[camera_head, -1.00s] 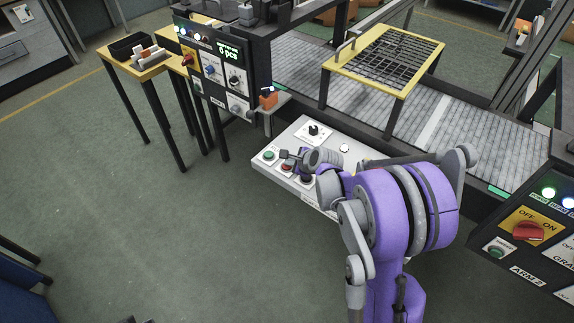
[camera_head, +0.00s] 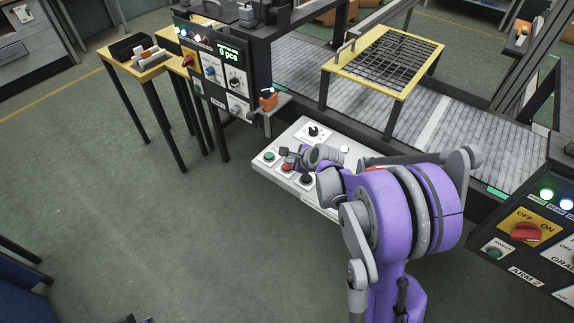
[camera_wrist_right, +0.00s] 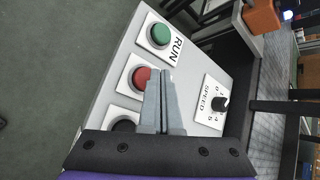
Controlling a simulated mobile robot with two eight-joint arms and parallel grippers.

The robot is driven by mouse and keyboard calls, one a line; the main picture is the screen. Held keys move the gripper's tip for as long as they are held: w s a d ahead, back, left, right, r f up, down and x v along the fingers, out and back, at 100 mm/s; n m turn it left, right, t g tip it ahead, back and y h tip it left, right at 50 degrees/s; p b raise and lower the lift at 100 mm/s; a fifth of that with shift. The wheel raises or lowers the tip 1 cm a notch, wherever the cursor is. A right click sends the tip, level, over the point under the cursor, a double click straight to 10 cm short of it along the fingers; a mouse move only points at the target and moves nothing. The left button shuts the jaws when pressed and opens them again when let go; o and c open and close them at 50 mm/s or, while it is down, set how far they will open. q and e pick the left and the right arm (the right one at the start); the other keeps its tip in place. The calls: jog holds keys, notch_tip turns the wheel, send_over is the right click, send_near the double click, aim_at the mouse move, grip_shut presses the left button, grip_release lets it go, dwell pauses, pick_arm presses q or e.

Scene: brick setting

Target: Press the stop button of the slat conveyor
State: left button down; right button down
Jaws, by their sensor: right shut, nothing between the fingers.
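The slat conveyor (camera_head: 300,66) runs diagonally across the upper right of the head view. Its pale control box (camera_head: 262,171) carries a green button (camera_head: 268,156) marked RUN in the wrist view, a red button (camera_head: 286,167), a black button (camera_head: 306,179) and a speed knob (camera_head: 313,131). My right gripper (camera_head: 286,152) is shut and empty, over the box close to the red button. In the right wrist view its fingertips (camera_wrist_right: 160,73) overlap the right edge of the red button (camera_wrist_right: 139,76); I cannot tell whether they touch it. My left gripper is not in view.
A yellow-framed grate (camera_head: 388,60) stands over the conveyor. A dark machine panel (camera_head: 212,68) with an orange-topped post (camera_head: 268,97) is left of the box. Another panel (camera_head: 528,225) is at the right.

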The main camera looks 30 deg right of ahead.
aim_at(290, 168)
jog(key=shift+r, duration=0.1)
